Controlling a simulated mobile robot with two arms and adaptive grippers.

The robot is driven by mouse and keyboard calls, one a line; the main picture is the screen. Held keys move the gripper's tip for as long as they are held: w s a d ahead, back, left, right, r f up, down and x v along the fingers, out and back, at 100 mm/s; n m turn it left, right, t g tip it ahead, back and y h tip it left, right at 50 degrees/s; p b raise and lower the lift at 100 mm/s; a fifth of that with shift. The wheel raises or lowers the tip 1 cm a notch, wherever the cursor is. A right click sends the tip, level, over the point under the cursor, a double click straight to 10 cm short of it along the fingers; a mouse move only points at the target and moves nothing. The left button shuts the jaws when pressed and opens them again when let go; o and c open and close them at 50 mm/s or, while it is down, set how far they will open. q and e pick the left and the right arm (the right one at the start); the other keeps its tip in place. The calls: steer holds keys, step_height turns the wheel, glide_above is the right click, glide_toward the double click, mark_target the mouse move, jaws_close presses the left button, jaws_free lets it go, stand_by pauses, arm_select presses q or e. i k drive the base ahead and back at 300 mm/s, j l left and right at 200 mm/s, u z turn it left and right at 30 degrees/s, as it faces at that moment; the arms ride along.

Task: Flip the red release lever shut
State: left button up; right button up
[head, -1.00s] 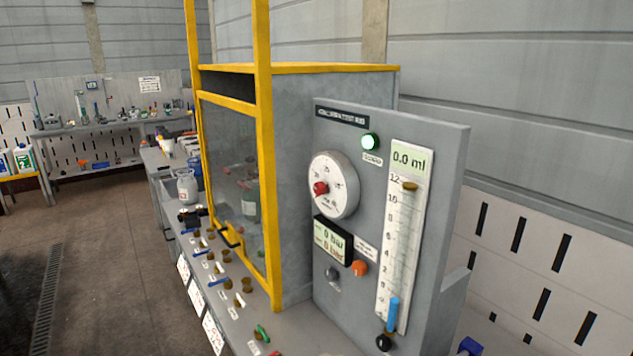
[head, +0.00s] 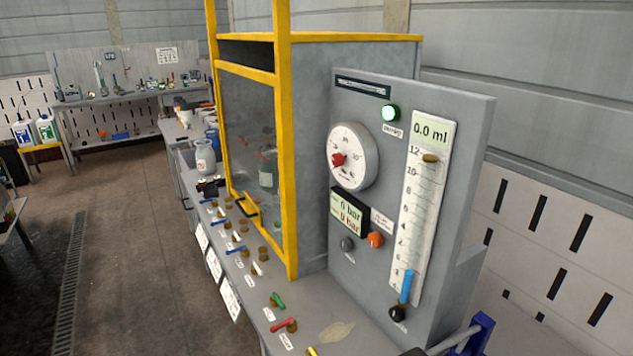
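The red lever (head: 283,325) sits on a brass valve on the bench top near the bottom of the head view. It lies nearly crosswise in the picture, tilted slightly up to the right. A green lever (head: 278,300) stands just behind it. I cannot tell from this view whether the red lever is open or shut.
A grey gauge panel (head: 460,170) with a dial (head: 352,157) stands right of the levers. A yellow-framed cabinet (head: 284,130) stands behind. Several blue and white levers line the bench edge. A blue clamp-like part (head: 482,332) is at bottom right.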

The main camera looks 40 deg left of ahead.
mark_target(290, 320)
steer(key=k+u, duration=0.1)
steer(key=u, duration=0.3)
steer(key=k+u, duration=0.1)
steer(key=u, duration=0.3)
steer(key=k+u, duration=0.1)
steer(key=u, duration=0.3)
